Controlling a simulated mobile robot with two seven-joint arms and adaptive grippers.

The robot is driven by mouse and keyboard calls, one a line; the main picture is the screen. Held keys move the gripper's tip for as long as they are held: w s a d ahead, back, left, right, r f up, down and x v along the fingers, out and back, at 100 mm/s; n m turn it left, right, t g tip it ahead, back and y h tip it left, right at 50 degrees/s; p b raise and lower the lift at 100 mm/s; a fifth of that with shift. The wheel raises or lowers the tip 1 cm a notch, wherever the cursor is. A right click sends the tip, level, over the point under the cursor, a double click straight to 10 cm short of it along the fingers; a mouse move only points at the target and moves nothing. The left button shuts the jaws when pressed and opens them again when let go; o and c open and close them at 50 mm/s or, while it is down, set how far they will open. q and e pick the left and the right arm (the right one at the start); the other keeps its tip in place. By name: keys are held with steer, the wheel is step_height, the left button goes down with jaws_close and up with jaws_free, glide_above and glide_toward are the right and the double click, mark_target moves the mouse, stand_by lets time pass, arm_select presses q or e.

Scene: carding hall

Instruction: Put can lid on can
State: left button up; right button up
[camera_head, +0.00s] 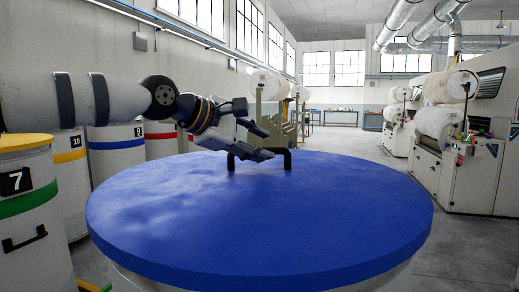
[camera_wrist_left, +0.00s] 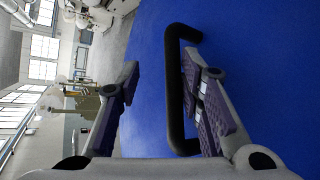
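The can lid (camera_head: 220,220) is a wide blue disc with a black bracket handle (camera_head: 287,160) near its far side. A white can wall (camera_head: 392,273) shows just under the lid's rim; whether the lid sits flush on it cannot be told. My left gripper (camera_head: 268,142) is open at the handle. In the left wrist view, my left gripper's fingers (camera_wrist_left: 165,85) are spread. The handle's bar (camera_wrist_left: 173,90) runs between them, close beside the right-hand finger; contact cannot be told. The blue lid (camera_wrist_left: 265,60) fills the right side there. My right gripper is not in view.
Several white cans stand at left, including one marked 7 (camera_head: 25,230) with a green band and yellow top, and one marked 9 (camera_head: 115,150). White machines (camera_head: 475,165) with fibre rolls stand at right. Grey floor (camera_head: 460,240) is clear right of the lid.

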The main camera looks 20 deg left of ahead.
arm_select(q)
steer(key=v, duration=1.1)
steer(key=shift+s+p, duration=0.3)
steer(key=shift+p, duration=0.1)
steer(key=shift+a+r, duration=0.1)
steer(key=shift+a, duration=0.05)
